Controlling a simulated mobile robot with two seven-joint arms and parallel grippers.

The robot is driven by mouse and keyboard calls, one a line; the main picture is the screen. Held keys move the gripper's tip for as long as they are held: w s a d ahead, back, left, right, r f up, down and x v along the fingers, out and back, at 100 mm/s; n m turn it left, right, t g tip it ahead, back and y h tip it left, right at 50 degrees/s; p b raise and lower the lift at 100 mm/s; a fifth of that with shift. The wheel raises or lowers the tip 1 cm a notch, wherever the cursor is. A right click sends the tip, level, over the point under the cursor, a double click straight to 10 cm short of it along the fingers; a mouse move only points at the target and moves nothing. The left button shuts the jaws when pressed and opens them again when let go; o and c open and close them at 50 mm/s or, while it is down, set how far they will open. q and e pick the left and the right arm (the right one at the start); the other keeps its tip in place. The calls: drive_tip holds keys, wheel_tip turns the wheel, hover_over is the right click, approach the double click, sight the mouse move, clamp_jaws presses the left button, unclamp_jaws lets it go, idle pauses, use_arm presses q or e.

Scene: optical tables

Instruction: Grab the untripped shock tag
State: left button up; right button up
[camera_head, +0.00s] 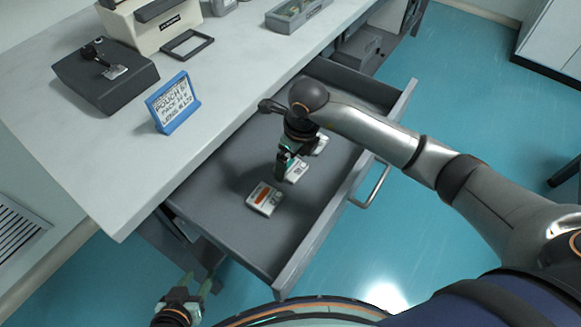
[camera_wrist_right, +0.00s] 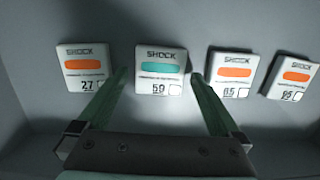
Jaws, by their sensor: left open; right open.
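Several white shock tags lie in a row in the open drawer. In the right wrist view, one tag has a teal window (camera_wrist_right: 162,70) and reads 50. The tag on its left has an orange window (camera_wrist_right: 83,72), as do the two on its right, the nearer (camera_wrist_right: 233,75) and the farther (camera_wrist_right: 291,77). My right gripper (camera_wrist_right: 158,78) is open, its fingertips on either side of the teal tag, with nothing held. In the head view, my right gripper (camera_head: 285,170) hangs over the row and partly hides it. My left gripper (camera_head: 196,285) is open and empty, outside the drawer.
The grey drawer (camera_head: 225,205) stands pulled out from under the white table (camera_head: 90,160). A blue sign (camera_head: 173,103), a dark box (camera_head: 105,80) and a beige device (camera_head: 155,25) stand on the table. The drawer floor beside the tags is bare.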

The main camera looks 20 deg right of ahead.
drive_tip(key=shift+f, duration=0.55)
drive_tip(key=shift+w, duration=0.1)
drive_tip(key=c, duration=1.2)
